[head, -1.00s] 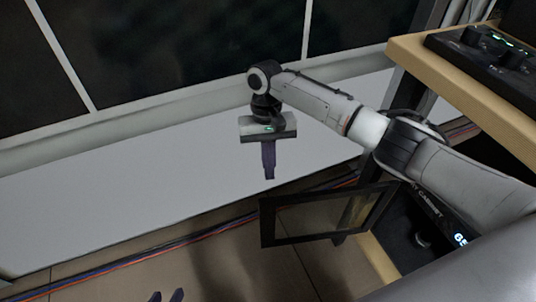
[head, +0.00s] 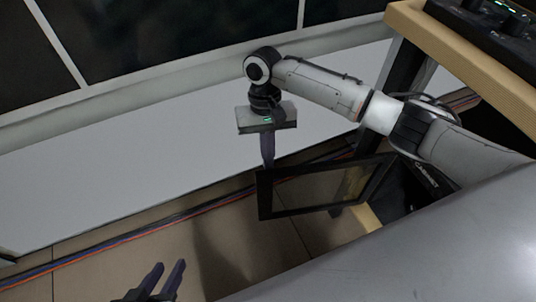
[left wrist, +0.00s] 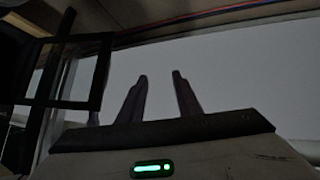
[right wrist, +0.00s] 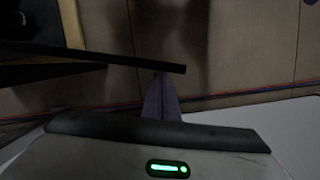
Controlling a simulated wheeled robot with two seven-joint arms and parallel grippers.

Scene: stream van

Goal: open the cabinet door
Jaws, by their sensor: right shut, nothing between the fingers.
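The cabinet door (head: 264,197) is a black frame with a dark see-through pane. It stands swung out from the cabinet (head: 426,174) at the right in the head view. My right gripper (head: 268,163) is shut and empty, its fingertips by the door's upper outer corner. In the right wrist view the door's edge (right wrist: 130,60) crosses right at the fingertips; whether they touch is unclear. My left gripper (head: 165,270) is open and empty, low in the head view and left of the door. The left wrist view shows the door frame (left wrist: 100,75) at upper left. My body hides most of the cabinet.
A wooden desk (head: 455,70) with a black control box (head: 485,18) stands above the cabinet. A pale ledge (head: 130,160) runs below dark windows. Red and blue cables (head: 100,248) lie along its foot.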

